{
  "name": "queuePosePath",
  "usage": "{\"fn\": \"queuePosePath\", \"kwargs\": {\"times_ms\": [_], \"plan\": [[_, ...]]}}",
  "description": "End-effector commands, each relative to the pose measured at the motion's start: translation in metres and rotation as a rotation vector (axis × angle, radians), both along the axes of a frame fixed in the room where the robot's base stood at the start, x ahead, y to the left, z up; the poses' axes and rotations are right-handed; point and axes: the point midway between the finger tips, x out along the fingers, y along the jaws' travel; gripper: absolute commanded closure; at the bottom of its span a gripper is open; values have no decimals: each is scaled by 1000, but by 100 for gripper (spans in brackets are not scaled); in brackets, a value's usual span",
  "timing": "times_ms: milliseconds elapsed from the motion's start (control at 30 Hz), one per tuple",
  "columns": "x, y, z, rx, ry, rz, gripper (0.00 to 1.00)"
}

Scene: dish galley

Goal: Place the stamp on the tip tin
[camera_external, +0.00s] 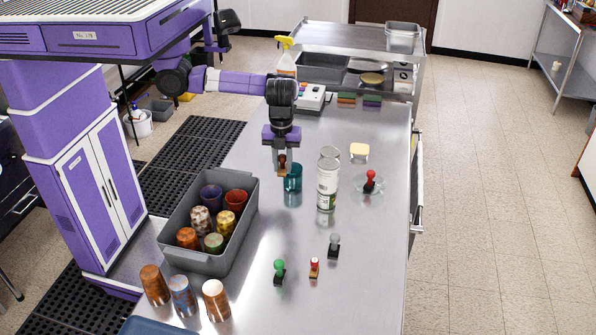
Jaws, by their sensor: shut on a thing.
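My gripper (282,160) points down over the steel counter and is shut on a brown stamp (282,164). The stamp hangs close to a teal cup (294,178); from this angle I cannot tell how far apart they are. A pale, tall tin with a label (327,182) stands just right of the cup; it seems to be the tip tin, but its label is too small to read. Other stamps stand on the counter: a red one (370,181) on a clear dish, a green one (279,269), a small red-topped one (314,267) and a grey one (334,245).
A grey bin (190,262) with several cups stands at the left. Several patterned cups (184,297) stand in front of it. A pale yellow block (359,151) lies behind the red stamp. A spray bottle (287,57) and trays are at the back. The counter's right side is mostly clear.

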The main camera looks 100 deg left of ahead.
Motion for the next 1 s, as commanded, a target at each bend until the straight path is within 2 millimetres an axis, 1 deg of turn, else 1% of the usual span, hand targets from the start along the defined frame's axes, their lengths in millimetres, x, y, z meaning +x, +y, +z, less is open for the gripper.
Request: {"fn": "queuePosePath", "kwargs": {"times_ms": [33,67,133,200,300,400,500,567,633,767,867,1000], "plan": [[8,18,13,0,-5,34,100],[11,28,18,0,-7,51,100],[17,57,31,0,-12,88,100],[20,87,44,-1,-15,108,100],[18,125,61,1,-18,112,100],[12,156,73,2,-17,91,100],[3,177,82,2,-14,52,100],[-4,185,86,3,-10,12,100],[-11,182,83,1,-4,-53,100],[-14,180,77,-1,4,-102,100],[-14,178,60,-2,6,-111,100],[-15,178,26,-5,8,-109,100]]}}
